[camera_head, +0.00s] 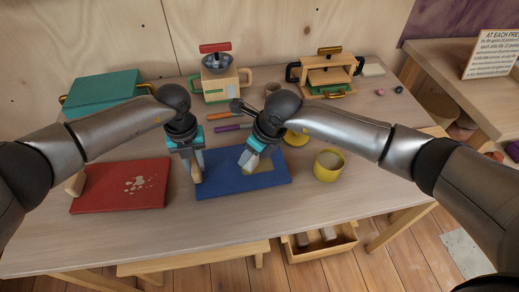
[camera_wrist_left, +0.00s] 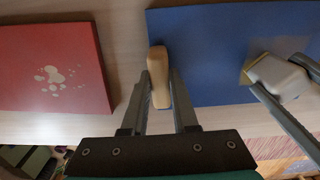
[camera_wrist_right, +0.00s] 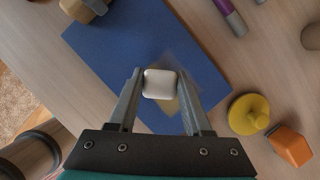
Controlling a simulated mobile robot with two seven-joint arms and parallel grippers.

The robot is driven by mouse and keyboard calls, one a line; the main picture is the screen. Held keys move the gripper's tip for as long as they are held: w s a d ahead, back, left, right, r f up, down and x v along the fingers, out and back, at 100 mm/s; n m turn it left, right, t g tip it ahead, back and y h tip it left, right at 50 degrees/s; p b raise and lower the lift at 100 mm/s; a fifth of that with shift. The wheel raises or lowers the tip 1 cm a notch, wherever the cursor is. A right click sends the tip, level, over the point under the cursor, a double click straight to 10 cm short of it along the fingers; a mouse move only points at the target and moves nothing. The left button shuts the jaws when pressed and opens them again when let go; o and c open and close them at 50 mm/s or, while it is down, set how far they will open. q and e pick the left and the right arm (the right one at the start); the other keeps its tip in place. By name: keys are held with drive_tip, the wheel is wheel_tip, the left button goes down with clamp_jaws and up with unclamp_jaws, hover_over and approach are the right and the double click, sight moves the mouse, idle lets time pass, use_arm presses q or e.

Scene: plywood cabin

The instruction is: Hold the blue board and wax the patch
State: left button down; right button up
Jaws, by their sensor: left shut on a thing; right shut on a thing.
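The blue board (camera_head: 230,185) lies flat on the table, in front of the middle. A wooden handle (camera_wrist_left: 159,78) stands at its left edge, and my left gripper (camera_head: 197,172) is shut on it; the left wrist view shows the jaws on either side. My right gripper (camera_head: 252,160) is shut on a whitish block (camera_wrist_right: 159,84) over the board. A pale tan patch (camera_head: 262,168) shows on the board under the block, partly hidden by it. I cannot tell whether the block touches the board.
A red board (camera_head: 120,190) with pale spots lies at the left. A yellow cup (camera_head: 328,166) stands right of the blue board, with a yellow knobbed disc (camera_wrist_right: 249,113) and an orange block (camera_wrist_right: 290,146) nearby. A teal case (camera_head: 103,92), a grinder-like machine (camera_head: 217,82) and a press (camera_head: 328,75) stand behind.

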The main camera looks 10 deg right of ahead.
drive_tip(key=a, duration=0.2)
drive_tip(key=shift+a, duration=0.3)
drive_tip(key=shift+w+d, duration=0.1)
drive_tip(key=shift+w, duration=0.6)
drive_tip(key=shift+w+d, duration=0.1)
drive_tip(key=shift+d, duration=4.15)
drive_tip(key=shift+a, duration=4.4)
wheel_tip(320, 180, up, 8)
drive_tip(key=shift+d, duration=0.15)
drive_tip(key=shift+r, duration=0.1)
use_arm(q)
drive_tip(key=c, duration=0.6)
unclamp_jaws()
